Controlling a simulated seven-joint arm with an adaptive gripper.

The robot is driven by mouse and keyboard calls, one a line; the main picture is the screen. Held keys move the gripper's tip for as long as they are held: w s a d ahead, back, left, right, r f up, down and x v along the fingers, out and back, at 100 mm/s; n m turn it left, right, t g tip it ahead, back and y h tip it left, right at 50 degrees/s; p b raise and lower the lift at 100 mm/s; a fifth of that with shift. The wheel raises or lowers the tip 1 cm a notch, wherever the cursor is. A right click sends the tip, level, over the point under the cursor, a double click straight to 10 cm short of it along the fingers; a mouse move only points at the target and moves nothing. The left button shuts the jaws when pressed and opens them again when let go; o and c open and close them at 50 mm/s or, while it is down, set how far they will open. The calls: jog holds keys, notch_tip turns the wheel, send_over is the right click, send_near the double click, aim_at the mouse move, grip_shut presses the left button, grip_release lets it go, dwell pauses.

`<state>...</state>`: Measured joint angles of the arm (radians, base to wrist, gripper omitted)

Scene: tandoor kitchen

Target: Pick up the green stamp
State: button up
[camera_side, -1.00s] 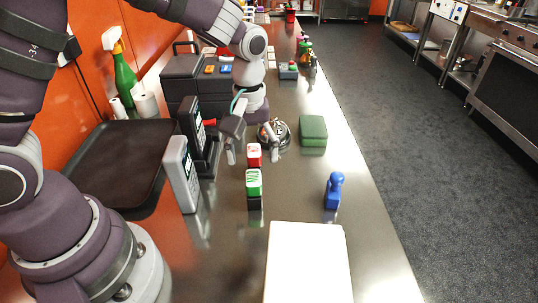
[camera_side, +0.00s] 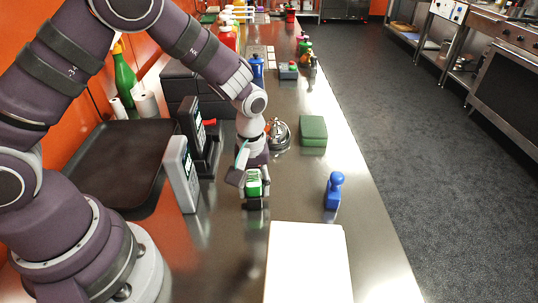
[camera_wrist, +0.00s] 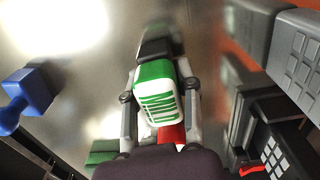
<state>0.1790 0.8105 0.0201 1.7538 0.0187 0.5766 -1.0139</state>
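The green stamp (camera_side: 253,188) stands upright on the steel counter, with a green and white striped label on top and a black lower part. It also shows in the wrist view (camera_wrist: 157,95). My gripper (camera_side: 253,182) points down over it, one finger on each side of the stamp. In the wrist view my gripper's fingers (camera_wrist: 160,85) lie close along both sides of it. I cannot tell whether they touch it. A red stamp (camera_wrist: 172,133) is right beside it, mostly hidden by my gripper.
A blue stamp (camera_side: 333,190) stands to the right. A white block (camera_side: 308,265) lies in front. A green box (camera_side: 313,131) and a metal bell (camera_side: 278,134) are behind. A grey device (camera_side: 182,175) and a black terminal (camera_side: 196,135) stand close on the left, beside a dark tray (camera_side: 110,200).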

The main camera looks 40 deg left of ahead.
grip_shut()
